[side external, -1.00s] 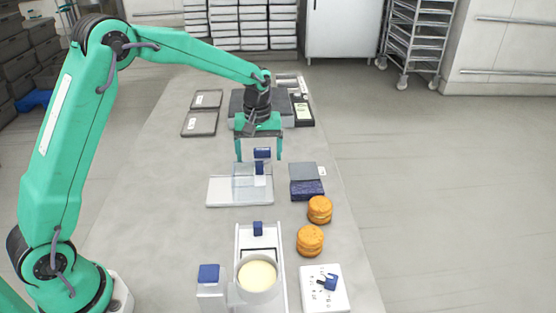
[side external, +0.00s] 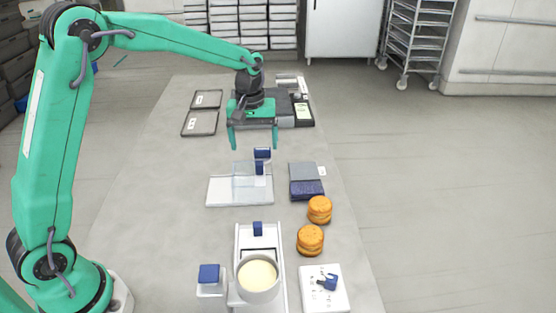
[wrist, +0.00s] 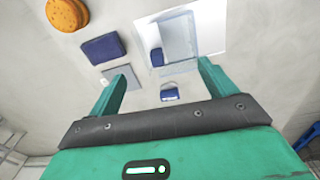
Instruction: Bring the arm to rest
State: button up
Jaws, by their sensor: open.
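My green gripper (side external: 254,142) hangs above the far half of the grey table (side external: 150,190), fingers pointing down, open and empty. It is behind and above a clear box with blue parts (side external: 246,174) on a white board (side external: 222,192). In the wrist view the two fingers of my gripper (wrist: 165,82) are spread wide, with only the tabletop and a small blue part between and beyond them. The clear box (wrist: 180,38) shows ahead of the fingers. Nothing touches the fingers.
Two orange filled rounds (side external: 319,209) (side external: 310,240) sit at the right. A dark blue pad (side external: 307,190) lies behind them. A bowl of cream (side external: 258,277) stands in front on a white stand. Flat grey trays (side external: 200,122) lie at the back left. The table's left middle is clear.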

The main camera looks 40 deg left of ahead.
jog(key=s+r+m+t, duration=0.3)
jog(key=s+r+m, duration=0.1)
jog(key=s+r, duration=0.75)
jog(key=s+f+m+t, duration=0.2)
jog(key=s+m, duration=0.2)
jog(key=s, duration=1.1)
jog(key=shift+s+d, duration=0.15)
jog(key=shift+d, duration=0.15)
